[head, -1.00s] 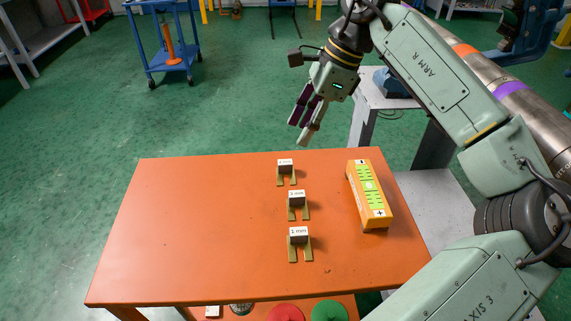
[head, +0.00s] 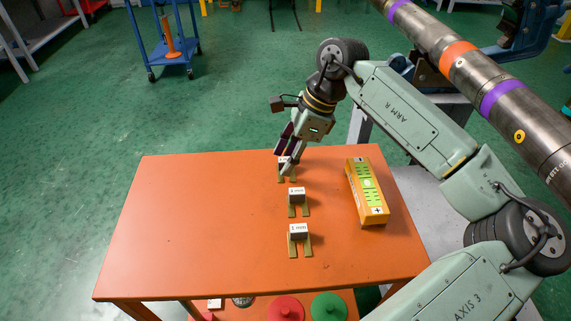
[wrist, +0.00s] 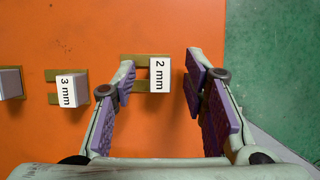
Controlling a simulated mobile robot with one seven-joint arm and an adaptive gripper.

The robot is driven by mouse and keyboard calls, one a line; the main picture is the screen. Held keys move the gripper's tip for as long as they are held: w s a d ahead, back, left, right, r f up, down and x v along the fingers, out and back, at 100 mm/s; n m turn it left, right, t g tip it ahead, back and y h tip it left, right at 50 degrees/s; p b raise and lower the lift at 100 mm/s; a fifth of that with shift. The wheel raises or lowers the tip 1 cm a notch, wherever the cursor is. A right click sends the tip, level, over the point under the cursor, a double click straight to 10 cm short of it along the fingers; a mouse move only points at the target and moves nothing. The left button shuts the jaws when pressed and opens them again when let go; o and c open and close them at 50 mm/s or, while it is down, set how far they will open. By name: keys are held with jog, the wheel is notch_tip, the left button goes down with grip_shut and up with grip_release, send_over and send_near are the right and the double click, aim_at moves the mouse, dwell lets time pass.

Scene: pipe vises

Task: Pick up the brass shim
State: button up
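Three brass shims stand in a row on the orange table, each a forked brass plate with a grey block and white label. The far shim, labelled 2 mm (wrist: 159,75), lies between my fingertips in the wrist view, with space on both sides. In the head view my gripper (head: 283,163) partly hides it at the table's far edge. My gripper (wrist: 160,62) is open, fingers pointing down; contact is not visible. The middle shim (head: 297,194), labelled 3 mm (wrist: 68,90), and the near shim (head: 299,231), labelled 1 mm, stand toward the table's front.
A yellow level-like box (head: 369,192) with green panels lies right of the shims. The left of the orange table (head: 190,220) is clear. A large steel pipe (head: 480,85) with coloured bands runs at upper right. Red (head: 286,308) and green (head: 329,306) round parts sit below the table's front.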

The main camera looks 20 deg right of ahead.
grip_shut()
dwell(0.3)
jog(key=shift+r, duration=0.1)
